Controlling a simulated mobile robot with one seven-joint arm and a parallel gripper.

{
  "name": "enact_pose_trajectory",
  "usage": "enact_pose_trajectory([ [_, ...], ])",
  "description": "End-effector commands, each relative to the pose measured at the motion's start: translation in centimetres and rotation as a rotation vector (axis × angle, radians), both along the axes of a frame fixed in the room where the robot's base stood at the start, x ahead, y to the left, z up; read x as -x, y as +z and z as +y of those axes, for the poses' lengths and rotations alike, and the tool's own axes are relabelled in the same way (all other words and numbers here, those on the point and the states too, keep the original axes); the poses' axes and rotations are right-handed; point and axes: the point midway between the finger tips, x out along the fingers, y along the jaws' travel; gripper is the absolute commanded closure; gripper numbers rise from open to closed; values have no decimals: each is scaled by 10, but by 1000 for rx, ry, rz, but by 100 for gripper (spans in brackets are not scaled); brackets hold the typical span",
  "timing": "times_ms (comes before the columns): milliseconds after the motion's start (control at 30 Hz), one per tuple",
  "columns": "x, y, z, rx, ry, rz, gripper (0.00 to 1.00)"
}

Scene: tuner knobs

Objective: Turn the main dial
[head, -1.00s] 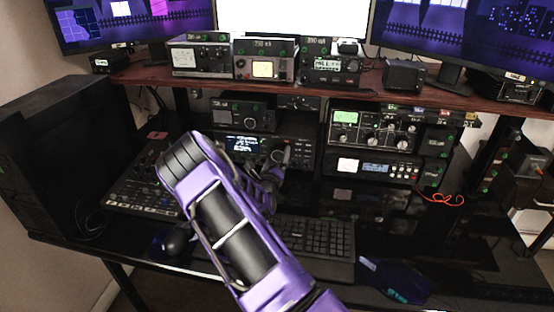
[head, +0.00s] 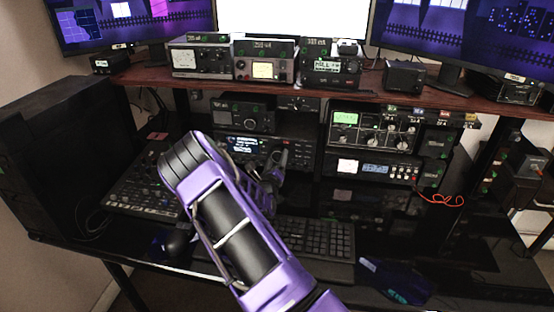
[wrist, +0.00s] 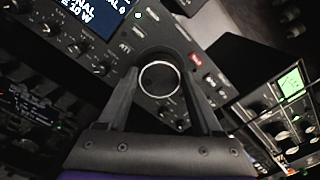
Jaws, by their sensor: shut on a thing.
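The main dial (wrist: 160,78) is a round dark knob with a bright ring, in the middle of the wrist view. It sits on the dark front panel of a radio (head: 243,145), beside a lit screen (wrist: 95,12). My gripper (wrist: 161,85) reaches over the panel with one finger on each side of the dial and is shut on it. In the head view my gripper (head: 280,160) is at the right part of the radio's front, and my arm hides part of the panel and the dial.
Smaller knobs (wrist: 75,48) and buttons surround the dial closely. A keyboard (head: 320,237) and a mouse (head: 176,243) lie on the desk below. More radios (head: 372,130) stand to the right, and a shelf (head: 210,80) with instruments runs above.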

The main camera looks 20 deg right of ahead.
Motion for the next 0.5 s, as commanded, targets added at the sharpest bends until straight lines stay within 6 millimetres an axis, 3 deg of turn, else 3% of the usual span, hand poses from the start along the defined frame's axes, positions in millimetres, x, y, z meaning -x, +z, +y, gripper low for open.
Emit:
enact_pose_trajectory([
  [500,1,0,-2,-339,-2,-228,89],
])
